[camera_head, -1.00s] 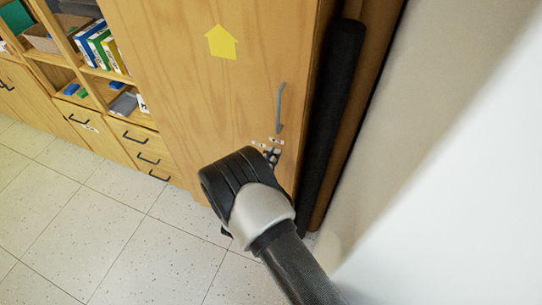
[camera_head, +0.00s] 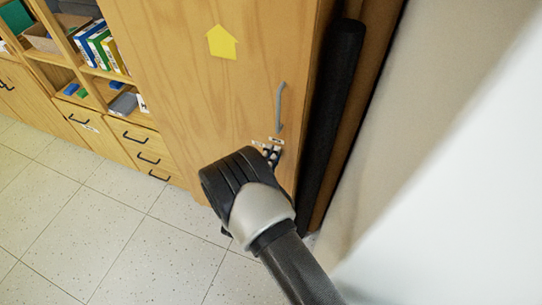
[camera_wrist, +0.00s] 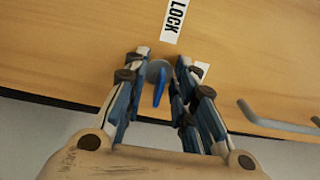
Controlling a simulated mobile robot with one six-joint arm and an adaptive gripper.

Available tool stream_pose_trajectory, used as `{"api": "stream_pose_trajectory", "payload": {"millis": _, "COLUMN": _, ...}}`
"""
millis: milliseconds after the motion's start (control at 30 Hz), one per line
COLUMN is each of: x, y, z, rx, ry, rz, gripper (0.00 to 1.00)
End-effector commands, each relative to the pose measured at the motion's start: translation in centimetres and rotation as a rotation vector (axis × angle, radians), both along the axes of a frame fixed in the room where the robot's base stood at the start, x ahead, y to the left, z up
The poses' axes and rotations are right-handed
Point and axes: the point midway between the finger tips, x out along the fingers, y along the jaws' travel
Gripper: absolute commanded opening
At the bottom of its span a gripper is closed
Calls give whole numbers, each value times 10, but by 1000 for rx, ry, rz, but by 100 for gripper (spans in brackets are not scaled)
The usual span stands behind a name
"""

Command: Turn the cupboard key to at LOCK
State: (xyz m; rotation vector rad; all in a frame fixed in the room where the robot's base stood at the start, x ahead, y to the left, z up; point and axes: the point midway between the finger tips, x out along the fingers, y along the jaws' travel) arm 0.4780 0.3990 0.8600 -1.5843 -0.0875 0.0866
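The wooden cupboard door (camera_head: 215,90) stands upright in front of me. In the wrist view a blue key (camera_wrist: 160,86) sits in a round grey lock (camera_wrist: 155,68) on the door. A white label reading LOCK (camera_wrist: 174,17) is above it in that view. My gripper (camera_wrist: 161,62) is open, with one finger on each side of the key; the right finger is very close to it, and I cannot tell whether they touch. In the head view my gripper (camera_head: 272,153) is at the door, below the small labels, and the key is hidden.
A grey door handle (camera_head: 280,107) is above the lock; it also shows at the right of the wrist view (camera_wrist: 268,118). A dark roll (camera_head: 332,110) stands beside the cupboard, near a pale wall. Shelves and drawers (camera_head: 143,147) are at left. The floor (camera_head: 80,230) there is clear.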

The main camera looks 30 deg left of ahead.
Motion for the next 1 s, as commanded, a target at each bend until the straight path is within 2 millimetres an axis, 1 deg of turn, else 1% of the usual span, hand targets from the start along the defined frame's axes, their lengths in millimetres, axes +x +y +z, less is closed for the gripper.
{"api": "stream_pose_trajectory", "payload": {"millis": 200, "x": -1, "y": 0, "z": 0, "rx": 0, "ry": 0, "rz": 1, "gripper": 25}}
{"api": "stream_pose_trajectory", "payload": {"millis": 267, "x": -5, "y": 0, "z": 0, "rx": 0, "ry": 0, "rz": 2, "gripper": 25}}
{"api": "stream_pose_trajectory", "payload": {"millis": 333, "x": -12, "y": 0, "z": 0, "rx": 0, "ry": 1, "rz": 3, "gripper": 25}}
{"api": "stream_pose_trajectory", "payload": {"millis": 467, "x": -36, "y": -2, "z": 0, "rx": -2, "ry": 1, "rz": 5, "gripper": 25}}
{"api": "stream_pose_trajectory", "payload": {"millis": 600, "x": -68, "y": -6, "z": 0, "rx": -2, "ry": 1, "rz": 6, "gripper": 25}}
{"api": "stream_pose_trajectory", "payload": {"millis": 700, "x": -87, "y": -8, "z": 0, "rx": -2, "ry": 0, "rz": 5, "gripper": 25}}
{"api": "stream_pose_trajectory", "payload": {"millis": 833, "x": -107, "y": -10, "z": 0, "rx": -1, "ry": 0, "rz": 4, "gripper": 25}}
{"api": "stream_pose_trajectory", "payload": {"millis": 1000, "x": -118, "y": -13, "z": 0, "rx": 1, "ry": 0, "rz": 1, "gripper": 25}}
